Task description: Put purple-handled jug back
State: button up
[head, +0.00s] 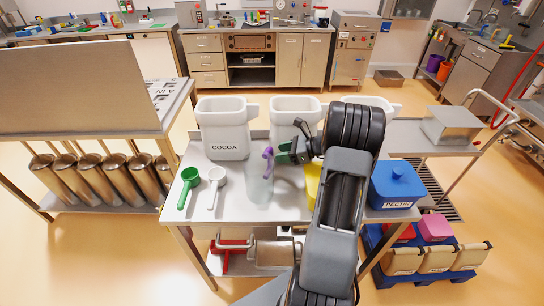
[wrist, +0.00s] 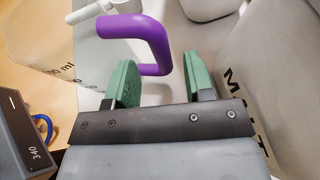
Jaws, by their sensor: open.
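The clear jug (head: 260,188) with a purple handle (head: 268,157) stands upright on the metal bench, in front of the white bins. Its handle is on the upper right side, facing my gripper (head: 289,152). In the wrist view the purple handle (wrist: 148,30) lies just ahead of my gripper (wrist: 160,80). The handle's near bend shows between the two green finger pads, with gaps on both sides. The jug's clear wall with "ml" marks (wrist: 72,65) is at left. My gripper is open and holds nothing. How deep the handle sits between the pads I cannot tell.
The COCOA bin (head: 222,128) and another white bin (head: 296,115) stand behind the jug. A green scoop (head: 187,185) and white scoop (head: 216,182) lie to its left.

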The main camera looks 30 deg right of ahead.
jog(key=v, duration=0.6)
jog(key=shift+b, duration=0.4)
jog(key=shift+d+r, duration=0.1)
